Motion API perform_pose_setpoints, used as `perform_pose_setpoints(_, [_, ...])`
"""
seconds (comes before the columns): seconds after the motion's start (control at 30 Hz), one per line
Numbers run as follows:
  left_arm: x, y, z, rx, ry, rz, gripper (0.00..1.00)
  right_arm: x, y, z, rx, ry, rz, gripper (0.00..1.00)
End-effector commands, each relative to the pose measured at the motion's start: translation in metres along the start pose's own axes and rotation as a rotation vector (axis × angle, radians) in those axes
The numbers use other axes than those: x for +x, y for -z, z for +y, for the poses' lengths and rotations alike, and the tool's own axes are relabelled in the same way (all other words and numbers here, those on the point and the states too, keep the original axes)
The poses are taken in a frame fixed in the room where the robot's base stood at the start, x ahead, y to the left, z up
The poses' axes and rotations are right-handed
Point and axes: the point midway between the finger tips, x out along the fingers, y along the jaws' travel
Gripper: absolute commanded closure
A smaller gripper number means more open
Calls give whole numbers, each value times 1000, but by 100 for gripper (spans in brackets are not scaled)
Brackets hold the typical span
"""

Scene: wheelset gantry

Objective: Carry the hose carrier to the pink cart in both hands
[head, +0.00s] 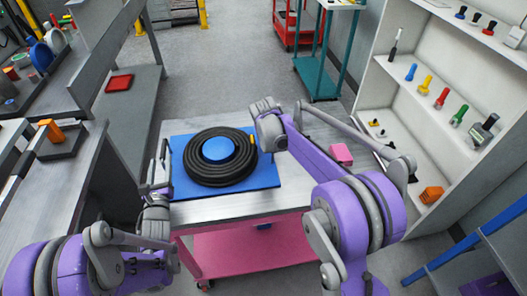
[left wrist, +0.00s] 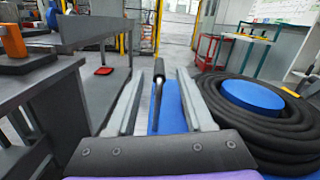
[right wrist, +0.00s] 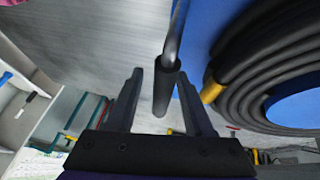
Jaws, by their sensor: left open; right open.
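The hose carrier is a blue board (head: 185,188) with a coiled black hose (head: 215,178) around a blue hub (head: 218,149). It lies flat on the grey top of the pink cart (head: 255,250). My left gripper (head: 160,155) is open at the board's left edge. In the left wrist view a black handle (left wrist: 158,70) stands between its fingers. My right gripper (right wrist: 163,73) is open at the other side. In the right wrist view a black handle grip (right wrist: 164,95) on a metal bar lies between its fingers. In the head view my arm hides that handle and the right fingertips.
A pink block (head: 341,154) lies on the cart top, right of the carrier. White shelves with tools (head: 430,95) stand at the right. Grey benches (head: 60,180) stand at the left, one with a red tray (head: 119,84). A teal cart (head: 318,75) and red cart (head: 290,35) stand behind. The floor behind is clear.

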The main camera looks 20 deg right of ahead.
Motion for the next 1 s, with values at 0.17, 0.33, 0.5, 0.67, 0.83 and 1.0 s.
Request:
perform_pose_setpoints(0.17, [-38, 0, 0, 0, -1, 0, 48, 0, 0, 0, 0, 0, 0, 48])
perform_pose_setpoints(0.33, [-60, 0, 0, 0, 0, 0, 48, 0, 0, 0, 0, 0, 0, 48])
perform_pose_setpoints(0.5, [-68, 0, 0, -1, 0, 0, 48, -6, 0, 0, 0, 0, 0, 48])
perform_pose_setpoints(0.67, [-68, 0, 0, 0, 0, 0, 48, -32, 0, 0, -1, 0, 0, 48])
perform_pose_setpoints(0.83, [-68, 0, 0, 0, 0, 0, 48, -70, 0, 0, -1, 1, 0, 48])
perform_pose_setpoints(1.0, [-68, 0, 0, 0, 0, 0, 48, -100, -1, 0, -1, 1, 0, 48])
